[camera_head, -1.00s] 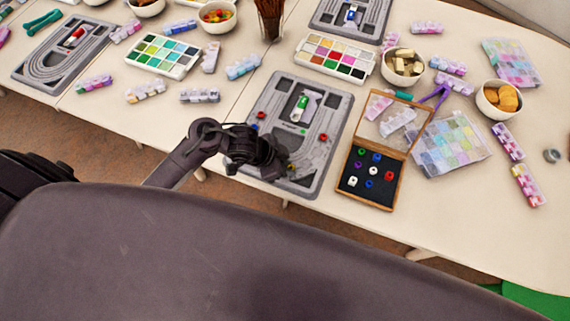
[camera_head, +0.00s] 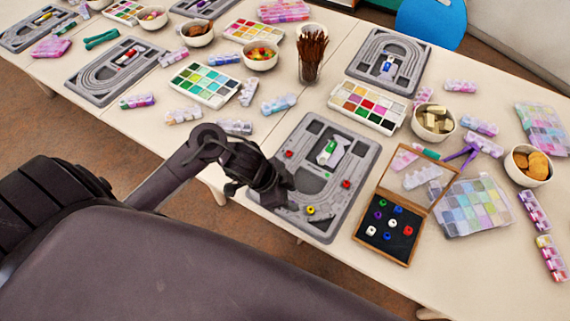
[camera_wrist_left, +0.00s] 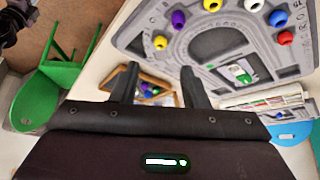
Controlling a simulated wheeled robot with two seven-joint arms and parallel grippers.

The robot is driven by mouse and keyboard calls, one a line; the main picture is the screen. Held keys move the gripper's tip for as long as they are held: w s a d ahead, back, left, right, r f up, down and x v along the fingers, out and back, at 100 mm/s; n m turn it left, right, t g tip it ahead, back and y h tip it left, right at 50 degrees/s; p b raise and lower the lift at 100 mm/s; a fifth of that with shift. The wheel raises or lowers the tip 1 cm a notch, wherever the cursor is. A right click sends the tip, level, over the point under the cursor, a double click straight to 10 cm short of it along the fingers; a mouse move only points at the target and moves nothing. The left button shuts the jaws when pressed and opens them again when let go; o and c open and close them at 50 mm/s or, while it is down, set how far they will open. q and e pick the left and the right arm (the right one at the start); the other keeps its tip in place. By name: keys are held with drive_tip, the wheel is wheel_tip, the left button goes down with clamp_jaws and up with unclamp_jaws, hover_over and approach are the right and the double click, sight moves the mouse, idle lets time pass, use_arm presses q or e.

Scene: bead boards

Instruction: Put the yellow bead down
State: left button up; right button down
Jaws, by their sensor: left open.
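The yellow bead (camera_head: 310,210) lies on the near part of the grey bead board (camera_head: 352,207). It also shows in the left wrist view (camera_wrist_left: 160,43), on the board's edge area beyond my fingertips. My left gripper (camera_head: 272,200) is over the board's near left corner, left of the bead and apart from it. In the left wrist view its two fingers (camera_wrist_left: 160,72) stand wide apart with no bead between them. My right gripper is not in view.
Other beads sit on the board, including a purple (camera_wrist_left: 178,19) and a red one (camera_wrist_left: 285,38). An open wooden box (camera_head: 362,237) with several beads stands to the right. Bowls, colour palettes and a cup of sticks (camera_head: 311,72) fill the table behind.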

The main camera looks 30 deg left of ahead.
use_arm(q)
drive_tip(key=shift+v, duration=1.5)
